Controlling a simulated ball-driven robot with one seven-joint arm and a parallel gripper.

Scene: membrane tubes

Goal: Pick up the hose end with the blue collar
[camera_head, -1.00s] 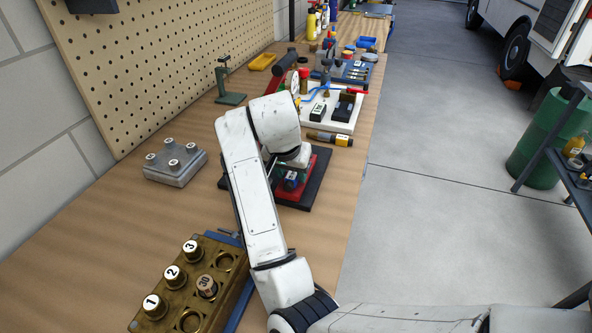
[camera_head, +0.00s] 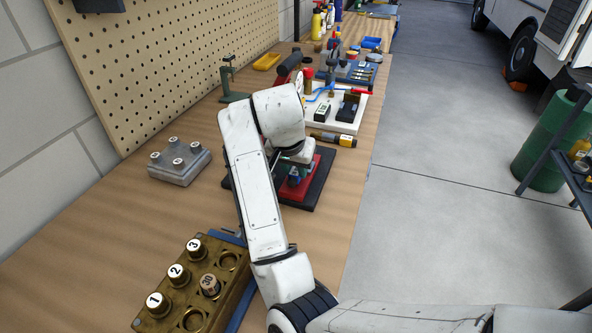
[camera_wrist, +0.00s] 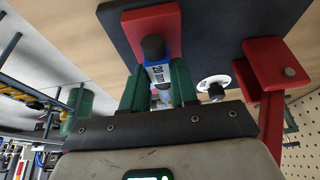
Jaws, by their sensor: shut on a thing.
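The hose end with the blue collar (camera_wrist: 158,72) shows in the wrist view, with a black tip and a white label reading "20 mm". My gripper (camera_wrist: 158,88) has its two green fingers on either side of it and is shut on it. A red block (camera_wrist: 150,17) on a dark plate (camera_wrist: 218,22) lies just beyond the tip; I cannot tell whether they touch. In the head view my gripper (camera_head: 296,172) is over the red block (camera_head: 322,165) on the black plate (camera_head: 309,196). My arm partly hides the fingers and the hose end there.
A red bracket (camera_wrist: 275,68) and a white round part (camera_wrist: 214,82) stand close right of the fingers in the wrist view. A grey studded block (camera_head: 179,165) and a brass numbered rack (camera_head: 204,275) are on the bench. A yellow-black tool (camera_head: 333,139) and white tray (camera_head: 343,122) lie behind.

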